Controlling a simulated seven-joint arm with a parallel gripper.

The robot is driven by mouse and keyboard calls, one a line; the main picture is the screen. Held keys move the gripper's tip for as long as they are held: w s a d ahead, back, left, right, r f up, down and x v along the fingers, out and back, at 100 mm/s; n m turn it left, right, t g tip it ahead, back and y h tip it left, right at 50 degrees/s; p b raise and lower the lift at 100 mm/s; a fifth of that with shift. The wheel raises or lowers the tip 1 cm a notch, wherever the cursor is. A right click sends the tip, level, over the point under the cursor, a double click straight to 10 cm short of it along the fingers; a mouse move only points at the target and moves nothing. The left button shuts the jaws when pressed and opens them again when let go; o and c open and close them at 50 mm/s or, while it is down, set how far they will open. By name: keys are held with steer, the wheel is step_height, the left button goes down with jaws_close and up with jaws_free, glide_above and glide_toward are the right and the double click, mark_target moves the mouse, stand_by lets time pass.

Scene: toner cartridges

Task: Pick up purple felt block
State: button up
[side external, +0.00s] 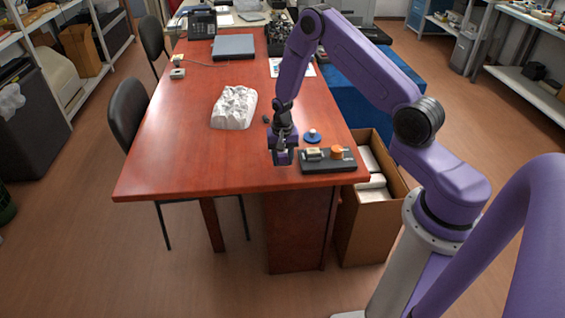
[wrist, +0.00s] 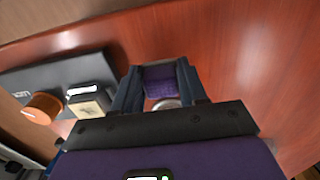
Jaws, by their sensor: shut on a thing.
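The purple felt block (wrist: 159,82) sits between the two fingers of my gripper (wrist: 158,88) in the wrist view. My gripper is shut on it. In the side external view my gripper (side external: 283,157) points down near the front of the red-brown table, just left of a dark tray, and the block (side external: 281,158) shows as a small purple patch at the fingertips. I cannot tell whether the block touches the tabletop.
A white lumpy object (side external: 234,107) stands to the left. The table's front left (side external: 190,170) is clear. An open cardboard box (side external: 365,215) stands beside the table.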

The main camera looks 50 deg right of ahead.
steer(key=s+a+r, duration=0.3)
steer(key=s+r, duration=0.7)
steer(key=s, duration=0.3)
steer(key=shift+s+r, duration=0.25)
steer(key=shift+s, duration=0.1)
